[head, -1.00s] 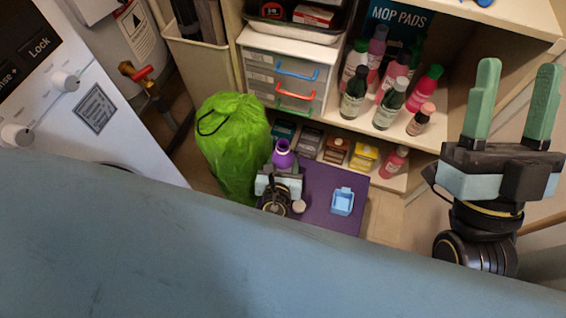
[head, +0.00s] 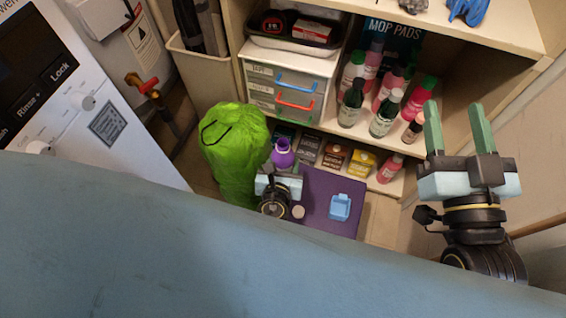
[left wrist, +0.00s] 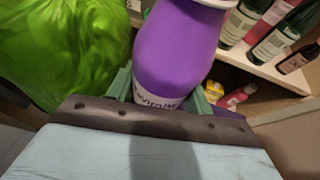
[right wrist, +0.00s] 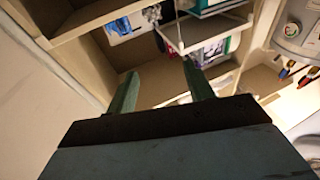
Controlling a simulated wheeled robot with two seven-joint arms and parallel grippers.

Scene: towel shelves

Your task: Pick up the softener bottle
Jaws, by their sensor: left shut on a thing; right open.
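The purple softener bottle (head: 283,154) is in my left gripper (head: 281,170), beside the green bag and above the purple surface. In the left wrist view the purple bottle (left wrist: 178,48) stands between the green fingers, with part of its label showing low down. My left gripper is shut on it. My right gripper (head: 459,130) is open and empty, raised in front of the right end of the shelves. Its two green fingers (right wrist: 163,92) show apart in the right wrist view. The bottle's lower part is hidden behind the left gripper.
A bright green bag (head: 233,150) stands just left of the bottle. Shelves behind hold several bottles (head: 385,113), boxes (head: 334,153) and a drawer unit (head: 284,90). A white washer (head: 75,105) stands at left.

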